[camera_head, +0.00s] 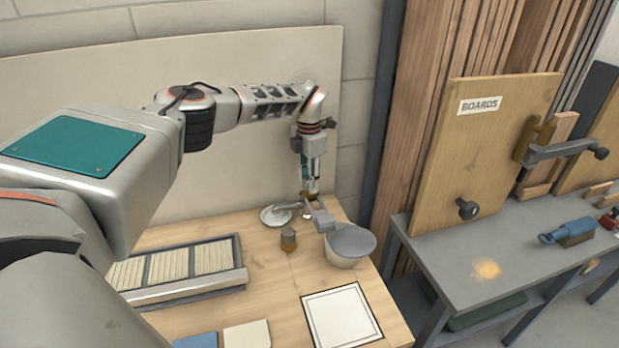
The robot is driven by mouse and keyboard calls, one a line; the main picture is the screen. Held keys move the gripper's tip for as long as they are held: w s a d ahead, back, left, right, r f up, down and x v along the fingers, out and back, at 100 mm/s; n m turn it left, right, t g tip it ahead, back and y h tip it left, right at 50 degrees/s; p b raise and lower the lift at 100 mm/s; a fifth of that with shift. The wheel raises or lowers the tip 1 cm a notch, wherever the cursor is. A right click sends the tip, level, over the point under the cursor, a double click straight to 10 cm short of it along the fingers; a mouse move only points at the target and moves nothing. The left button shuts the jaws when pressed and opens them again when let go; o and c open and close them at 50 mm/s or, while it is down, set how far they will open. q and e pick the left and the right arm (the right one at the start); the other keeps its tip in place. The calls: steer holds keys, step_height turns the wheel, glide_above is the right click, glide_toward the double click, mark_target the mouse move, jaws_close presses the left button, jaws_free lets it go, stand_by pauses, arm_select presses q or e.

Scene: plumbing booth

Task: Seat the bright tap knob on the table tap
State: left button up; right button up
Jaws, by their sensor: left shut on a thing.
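My left gripper (310,190) points down at the back of the wooden table, above the table tap. It is shut on a small brass-coloured piece, which looks like the bright tap knob (306,196); the fingers hide part of it. The grey table tap (320,214) stands just below, its spout reaching right towards a round grey basin (350,246). The knob is at or close to the top of the tap; I cannot tell whether they touch. My right gripper is not in view.
A small brass-and-grey cylinder (288,239) stands left of the basin, near a pale round disc (274,216). A slatted tray (236,281) lies left and a white square mat (341,316) in front. A grey bench (450,262) with boards stands right. A wall panel is close behind my arm.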

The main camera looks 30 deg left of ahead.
arm_select(q)
steer(key=shift+f, duration=0.1)
steer(key=o, duration=1.2)
steer(key=shift+o, duration=0.2)
step_height(320, 180, up, 12)
